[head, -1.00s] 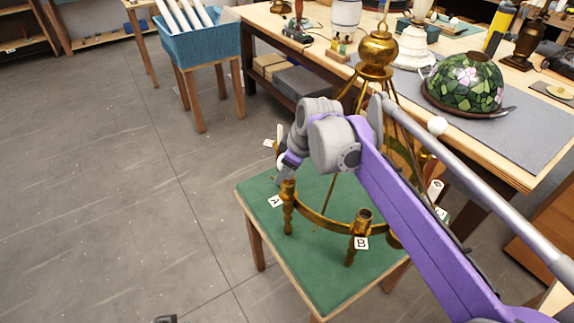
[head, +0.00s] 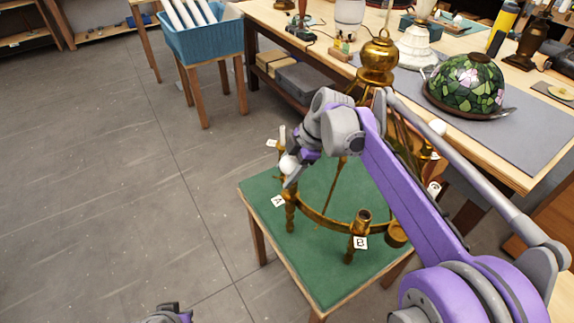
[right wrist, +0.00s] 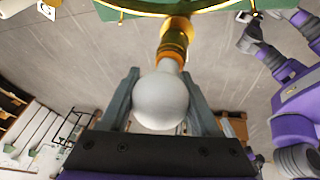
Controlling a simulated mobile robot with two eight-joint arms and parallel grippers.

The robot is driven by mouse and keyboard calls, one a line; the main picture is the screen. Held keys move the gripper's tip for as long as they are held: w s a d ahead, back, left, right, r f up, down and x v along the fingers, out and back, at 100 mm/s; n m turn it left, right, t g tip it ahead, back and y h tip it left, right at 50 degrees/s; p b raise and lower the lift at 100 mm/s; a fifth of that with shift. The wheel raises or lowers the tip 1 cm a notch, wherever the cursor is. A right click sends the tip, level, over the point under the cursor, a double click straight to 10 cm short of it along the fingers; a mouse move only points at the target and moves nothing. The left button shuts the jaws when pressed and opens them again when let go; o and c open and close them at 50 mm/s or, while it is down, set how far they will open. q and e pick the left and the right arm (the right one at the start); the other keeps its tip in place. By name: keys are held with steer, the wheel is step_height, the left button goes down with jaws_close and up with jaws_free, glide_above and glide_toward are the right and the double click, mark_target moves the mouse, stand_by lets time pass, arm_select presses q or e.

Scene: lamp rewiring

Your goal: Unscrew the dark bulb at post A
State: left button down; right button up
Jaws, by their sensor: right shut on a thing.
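My right gripper (head: 289,178) is at post A (head: 290,212), the brass post beside the A label (head: 278,201). It is shut on a pale grey-white round bulb (head: 288,164). In the right wrist view the bulb (right wrist: 160,102) sits between the two fingers (right wrist: 160,100), one on each side. Its neck points at the brass socket (right wrist: 174,45) and appears to meet it; I cannot tell how far its thread is in. A small part of my left gripper (head: 170,314) shows at the bottom edge of the head view, its fingers unclear.
The brass lamp frame stands on a green-topped table (head: 325,281). Post B (head: 361,222) is empty at the front. A blue bin (head: 205,45) with white tubes stands at the back left. A stained-glass shade (head: 466,84) lies on the workbench. The floor at left is clear.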

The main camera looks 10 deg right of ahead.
steer(key=shift+n, duration=0.6)
steer(key=n+g+p, duration=0.1)
steer(key=n, duration=0.1)
steer(key=n+g+p, duration=0.1)
steer(key=n, duration=0.2)
steer(key=shift+s+r+n+g+p, duration=0.2)
steer(key=shift+n+g+p, duration=0.1)
steer(key=shift+g+p, duration=0.1)
steer(key=shift+s+d+f+n+g+p, duration=0.15)
steer(key=shift+n+g, duration=0.1)
steer(key=shift+n, duration=0.35)
steer(key=shift+a+n+g+p, duration=0.15)
steer(key=shift+n+g, duration=0.1)
steer(key=shift+n, duration=0.35)
steer(key=o, duration=1.3)
steer(key=shift+s+d, duration=0.1)
steer(key=shift+d, duration=0.05)
steer(key=shift+o, duration=0.2)
